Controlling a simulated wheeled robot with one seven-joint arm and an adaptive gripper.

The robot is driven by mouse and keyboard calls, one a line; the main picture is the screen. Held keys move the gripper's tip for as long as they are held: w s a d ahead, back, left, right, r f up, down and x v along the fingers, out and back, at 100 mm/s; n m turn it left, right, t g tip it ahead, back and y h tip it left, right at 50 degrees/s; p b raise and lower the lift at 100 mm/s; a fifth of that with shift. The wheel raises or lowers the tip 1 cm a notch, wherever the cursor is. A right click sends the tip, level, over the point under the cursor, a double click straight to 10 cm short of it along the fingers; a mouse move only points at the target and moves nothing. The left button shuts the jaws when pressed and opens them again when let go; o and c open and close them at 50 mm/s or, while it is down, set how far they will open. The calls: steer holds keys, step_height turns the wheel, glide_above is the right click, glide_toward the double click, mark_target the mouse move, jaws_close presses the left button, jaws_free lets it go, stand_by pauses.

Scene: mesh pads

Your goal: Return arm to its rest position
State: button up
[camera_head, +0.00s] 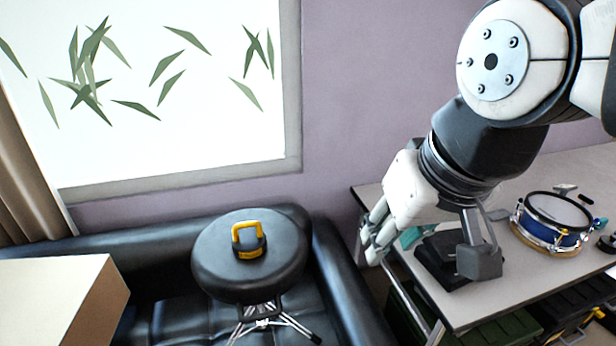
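My arm reaches in from the upper right, with white and black links. My gripper (428,254) points down over the left end of the grey table (375,195). Its fingers are spread wide apart, with one pale finger at the left and a dark grey fingertip at the right. I see nothing held between them. A black object (434,272) shows behind and between the fingers and appears to lie on the table; the gripper partly hides it.
A blue drum (566,238) stands on the table to the right. A round black stool (215,262) bears a yellow-handled object (249,252). A black sofa (345,270) stands behind it, with a beige box (50,300) at the left. Dark crates (505,335) sit below the table.

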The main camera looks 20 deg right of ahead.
steer(key=shift+s+d+f+n, duration=0.1)
steer(key=shift+s+f+n, duration=0.2)
steer(key=shift+s, duration=0.25)
steer(key=shift+s+d+f+n, duration=0.1)
steer(key=shift+s+f+n, duration=0.15)
steer(key=shift+s, duration=0.25)
